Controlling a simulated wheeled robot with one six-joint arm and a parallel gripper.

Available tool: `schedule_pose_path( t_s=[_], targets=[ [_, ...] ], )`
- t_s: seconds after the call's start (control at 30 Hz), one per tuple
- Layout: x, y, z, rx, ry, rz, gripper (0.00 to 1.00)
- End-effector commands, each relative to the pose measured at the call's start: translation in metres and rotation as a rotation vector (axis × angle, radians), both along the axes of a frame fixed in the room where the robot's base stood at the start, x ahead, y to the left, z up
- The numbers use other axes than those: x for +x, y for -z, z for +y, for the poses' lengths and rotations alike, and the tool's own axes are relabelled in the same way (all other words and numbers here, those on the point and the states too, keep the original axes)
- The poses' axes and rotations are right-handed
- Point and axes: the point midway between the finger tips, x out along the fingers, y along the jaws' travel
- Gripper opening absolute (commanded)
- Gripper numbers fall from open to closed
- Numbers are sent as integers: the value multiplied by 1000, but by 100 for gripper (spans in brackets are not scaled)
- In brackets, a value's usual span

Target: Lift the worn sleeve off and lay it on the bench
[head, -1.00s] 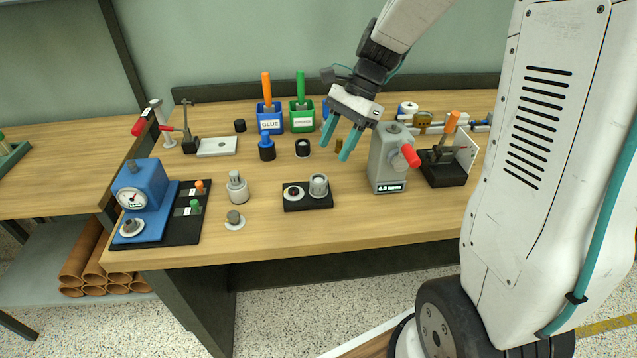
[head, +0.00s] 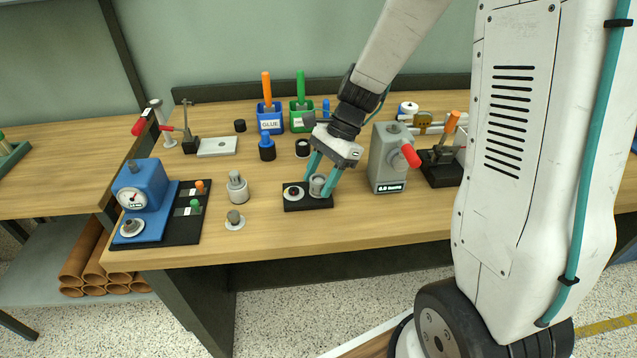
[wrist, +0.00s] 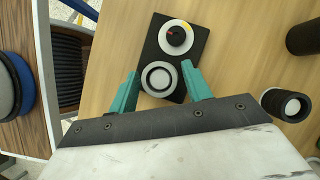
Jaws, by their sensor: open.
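A light grey sleeve (head: 317,184) stands upright on the right part of a small black base (head: 300,207). My gripper (head: 319,186) is open, pointing down, with one teal finger on each side of the sleeve. I cannot tell whether the fingers touch it. The wooden bench (head: 270,235) has bare surface around the base.
A pale disc with red and yellow marks (wrist: 176,38) sits on the same base. A grey stepped cylinder (head: 237,188) and a flanged post (head: 234,220) stand to the left. A grey press with a red handle (head: 390,160) stands close on the right. Bare bench lies in front.

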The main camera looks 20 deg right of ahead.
Motion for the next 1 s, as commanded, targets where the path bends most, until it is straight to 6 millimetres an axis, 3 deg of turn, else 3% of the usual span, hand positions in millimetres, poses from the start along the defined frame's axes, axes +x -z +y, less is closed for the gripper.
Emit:
schedule_pose_path(
  t_s=[0.17, 0.3, 0.67, 1.0],
  targets=[
    [0, 0, 0, 0, 0, 0, 49],
    [0, 0, 0, 0, 0, 0, 13],
    [0, -2, 0, 0, 0, -1, 11],
    [0, -19, 0, 0, 0, -2, 11]
  ],
)
